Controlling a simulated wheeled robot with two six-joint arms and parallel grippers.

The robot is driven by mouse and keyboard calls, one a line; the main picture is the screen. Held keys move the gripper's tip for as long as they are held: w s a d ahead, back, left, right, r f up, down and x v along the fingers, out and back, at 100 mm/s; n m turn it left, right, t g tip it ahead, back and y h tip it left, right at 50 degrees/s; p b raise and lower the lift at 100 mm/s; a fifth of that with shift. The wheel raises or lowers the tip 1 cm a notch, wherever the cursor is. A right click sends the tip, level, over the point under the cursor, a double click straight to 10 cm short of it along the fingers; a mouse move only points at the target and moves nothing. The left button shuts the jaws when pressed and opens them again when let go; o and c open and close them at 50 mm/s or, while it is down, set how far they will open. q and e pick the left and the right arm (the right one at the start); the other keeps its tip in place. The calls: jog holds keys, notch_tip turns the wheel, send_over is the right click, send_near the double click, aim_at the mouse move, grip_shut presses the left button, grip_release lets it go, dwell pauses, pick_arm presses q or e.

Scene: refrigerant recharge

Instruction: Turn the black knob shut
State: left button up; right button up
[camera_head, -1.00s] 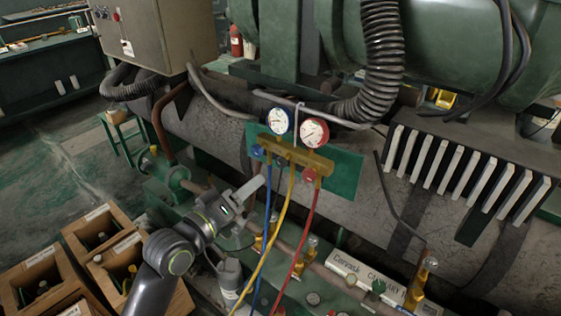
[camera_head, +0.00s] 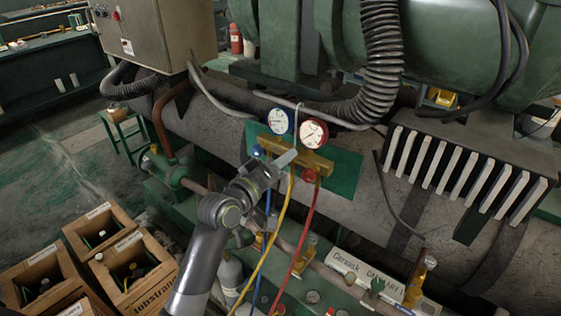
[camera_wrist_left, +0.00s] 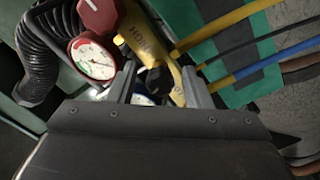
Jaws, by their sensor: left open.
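A brass manifold (camera_head: 318,164) carries a white-faced gauge with a blue rim (camera_head: 279,121) and one with a red rim (camera_head: 313,133), over a green plate (camera_head: 345,172). A red knob (camera_head: 309,176) and a blue knob (camera_head: 257,151) sit at its ends. My left gripper (camera_head: 278,162) is open at the manifold's front, between the two knobs. In the left wrist view a dark knob-like part (camera_wrist_left: 157,80) shows between its spread fingers, against the yellow manifold body (camera_wrist_left: 148,40). Whether the fingers touch it I cannot tell. In the head view the gripper hides this part.
Yellow (camera_head: 272,240), red (camera_head: 303,230) and blue hoses hang below the manifold, close to my left arm. Wooden crates (camera_head: 130,268) stand at lower left. A grey cylinder (camera_head: 230,272) stands beside my forearm. A corrugated black hose (camera_head: 381,60) runs behind.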

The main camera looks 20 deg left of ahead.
pick_arm(q)
grip_shut()
jog(key=m+b, duration=0.2)
jog(key=m, duration=0.3)
jog(key=shift+f+m, duration=0.1)
jog(key=shift+m, duration=0.2)
jog(key=m+b, duration=0.2)
jog(key=m, duration=0.2)
jog(key=shift+d, duration=0.1)
jog(key=m+b, duration=0.3)
jog(key=m, duration=0.3)
jog(key=shift+m, duration=0.4)
jog(key=shift+m+b, duration=1.1)
jog(key=shift+m, duration=0.8)
